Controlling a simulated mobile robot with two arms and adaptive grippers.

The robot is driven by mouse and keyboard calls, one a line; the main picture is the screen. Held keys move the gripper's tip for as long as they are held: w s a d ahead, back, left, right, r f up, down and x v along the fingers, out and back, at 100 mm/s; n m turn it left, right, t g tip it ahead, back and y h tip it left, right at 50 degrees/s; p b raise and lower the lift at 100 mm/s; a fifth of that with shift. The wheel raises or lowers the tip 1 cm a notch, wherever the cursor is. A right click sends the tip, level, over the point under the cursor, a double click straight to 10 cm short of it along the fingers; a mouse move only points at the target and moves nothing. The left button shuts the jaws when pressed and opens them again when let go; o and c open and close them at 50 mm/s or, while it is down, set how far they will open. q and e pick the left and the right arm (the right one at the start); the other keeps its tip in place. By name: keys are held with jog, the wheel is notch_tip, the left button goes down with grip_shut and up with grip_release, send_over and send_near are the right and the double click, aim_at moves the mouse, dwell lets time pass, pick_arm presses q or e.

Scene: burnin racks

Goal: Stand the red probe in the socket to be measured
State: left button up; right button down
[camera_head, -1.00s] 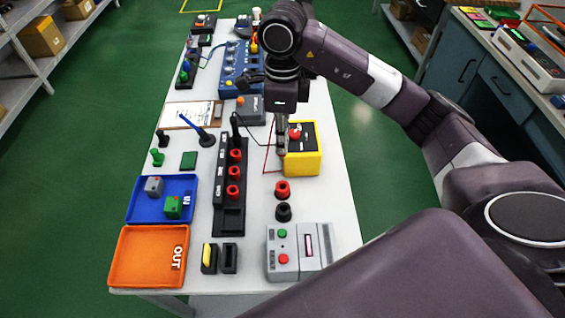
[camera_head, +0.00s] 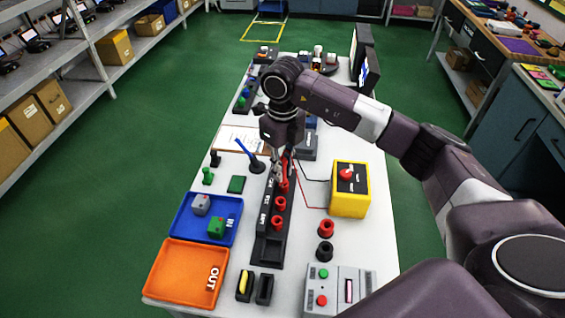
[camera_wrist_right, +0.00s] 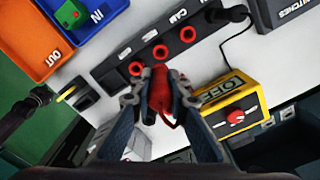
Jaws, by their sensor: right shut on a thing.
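My right gripper (camera_head: 281,178) is shut on the red probe (camera_wrist_right: 159,92), whose red body shows between the fingers in the right wrist view. It is over the far part of the black socket rack (camera_head: 268,248). The rack has three red ring sockets: near (camera_wrist_right: 135,68), middle (camera_wrist_right: 160,51) and far (camera_wrist_right: 187,33), with white labels beside them. The probe looks apart from the rings in the wrist view; its lower tip is hard to make out. The black probe (camera_wrist_right: 228,13) stands at the rack's far end with its cable. My left gripper is not in view.
The yellow meter (camera_head: 350,190) with a red knob stands right of the rack, with leads running across the gap. Red (camera_head: 326,228) and black (camera_head: 325,251) holders stand nearer. Blue (camera_head: 190,230) and orange (camera_head: 165,270) trays lie left; a grey button box (camera_head: 335,285) is in front.

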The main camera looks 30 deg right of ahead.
jog(key=shift+w+a+f, duration=0.15)
jog(key=shift+w+f, duration=0.25)
jog(key=shift+f, duration=0.2)
jog(key=shift+s+f+b, duration=0.1)
jog(key=shift+f+b, duration=0.7)
jog(key=shift+f, duration=0.35)
jog(key=shift+f+b, duration=0.9)
jog(key=shift+f, duration=0.55)
jog(key=shift+f+b, duration=1.5)
jog(key=shift+f, duration=0.2)
jog(key=c, duration=1.8)
grip_release()
notch_tip(320, 180, up, 12)
jog(key=shift+r, duration=0.1)
